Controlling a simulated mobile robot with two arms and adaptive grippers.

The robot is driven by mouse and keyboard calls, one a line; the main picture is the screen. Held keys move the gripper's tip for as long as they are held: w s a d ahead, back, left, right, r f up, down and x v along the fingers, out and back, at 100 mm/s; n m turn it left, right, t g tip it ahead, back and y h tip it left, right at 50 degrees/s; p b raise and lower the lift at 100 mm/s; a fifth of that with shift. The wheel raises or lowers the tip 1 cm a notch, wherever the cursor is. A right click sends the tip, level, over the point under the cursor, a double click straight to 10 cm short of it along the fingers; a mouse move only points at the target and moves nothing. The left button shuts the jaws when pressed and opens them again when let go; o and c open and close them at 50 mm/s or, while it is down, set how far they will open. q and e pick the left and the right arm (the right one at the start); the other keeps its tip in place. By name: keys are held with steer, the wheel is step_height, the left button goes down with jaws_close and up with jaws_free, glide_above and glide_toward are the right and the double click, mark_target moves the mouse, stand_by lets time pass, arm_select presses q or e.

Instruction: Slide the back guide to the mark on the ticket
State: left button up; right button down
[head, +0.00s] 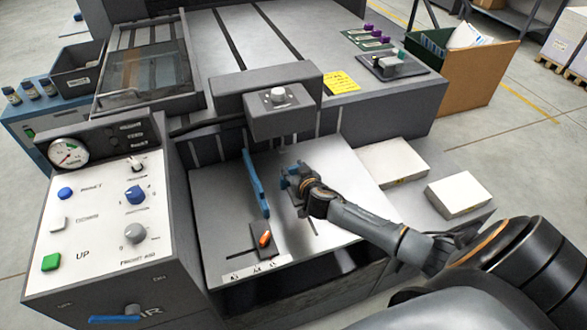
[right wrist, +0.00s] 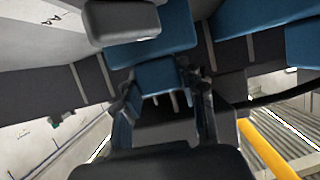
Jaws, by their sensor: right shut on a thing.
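A small blue piece (head: 284,184), which looks like the back guide, stands on the grey feed table (head: 225,220). My right gripper (head: 292,181) is shut on it, reaching in from the right. In the right wrist view a blue tab (right wrist: 158,75) sits between the fingers of my gripper (right wrist: 162,108); the gripper hides part of the guide. A yellow ticket (head: 341,82) lies on the machine top behind; its writing is too small to read. My left gripper is not in view.
A long blue bar (head: 256,185) stands left of my gripper. An orange-handled piece (head: 265,239) and a white marked strip (head: 257,268) are at the table's front. A grey block with a knob (head: 278,97) overhangs the back. Paper stacks (head: 393,162) lie right.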

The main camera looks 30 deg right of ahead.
steer(key=w, duration=0.1)
steer(key=w+d+b, duration=0.1)
steer(key=w, duration=0.1)
steer(key=shift+w, duration=0.3)
steer(key=shift+r, duration=0.1)
steer(key=c, duration=1)
jaws_free()
steer(key=shift+o, duration=1.2)
steer(key=shift+w, duration=0.1)
steer(key=v, duration=1.2)
steer(key=shift+a+f, duration=0.1)
steer(key=shift+f, duration=0.1)
